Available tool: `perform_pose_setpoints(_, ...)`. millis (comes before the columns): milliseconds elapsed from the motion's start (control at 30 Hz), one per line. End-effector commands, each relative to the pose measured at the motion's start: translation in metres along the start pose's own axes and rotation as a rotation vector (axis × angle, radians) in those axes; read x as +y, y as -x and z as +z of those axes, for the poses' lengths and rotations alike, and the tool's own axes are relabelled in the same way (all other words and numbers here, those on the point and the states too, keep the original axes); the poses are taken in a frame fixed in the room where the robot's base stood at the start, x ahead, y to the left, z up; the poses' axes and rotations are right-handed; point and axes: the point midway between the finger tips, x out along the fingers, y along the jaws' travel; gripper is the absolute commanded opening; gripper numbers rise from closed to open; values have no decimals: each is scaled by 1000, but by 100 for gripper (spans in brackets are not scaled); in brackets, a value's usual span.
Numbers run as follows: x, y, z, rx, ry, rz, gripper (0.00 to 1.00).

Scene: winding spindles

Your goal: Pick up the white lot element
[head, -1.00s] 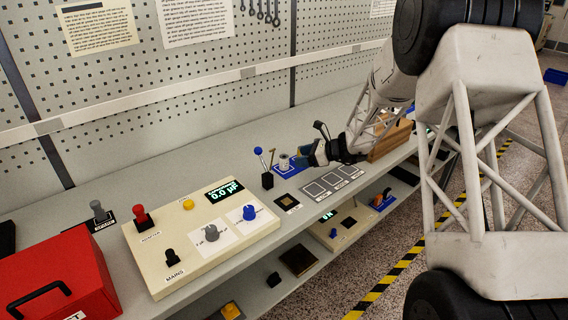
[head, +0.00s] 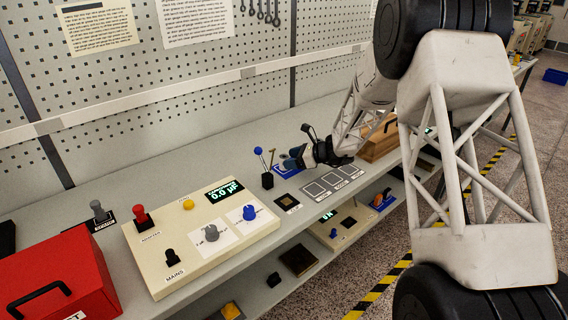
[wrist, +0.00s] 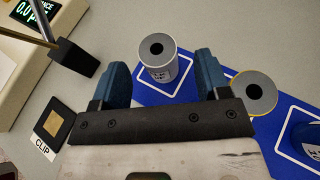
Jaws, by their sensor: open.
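The white lot element (wrist: 158,66) appears in the wrist view as a pale upright cylinder with a grey top, a dark centre hole and dark print on its side. It stands inside a white outline on a blue mat (wrist: 142,98). My gripper (wrist: 163,68) is open, its blue fingers on the left and right of the cylinder with a visible gap on each side. In the head view my gripper (head: 296,158) is over the mat and hides the cylinder.
A second cylinder with a yellow rim (wrist: 253,88) stands just right of the right finger. A blue object (wrist: 307,135) is farther right. A black block with rods (wrist: 73,58) is at the left. The cream console (head: 205,240) is left along the bench.

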Motion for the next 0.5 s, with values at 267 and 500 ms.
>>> perform_pose_setpoints(267,1,-28,0,0,0,1,69)
perform_pose_setpoints(500,0,-32,0,0,0,0,69)
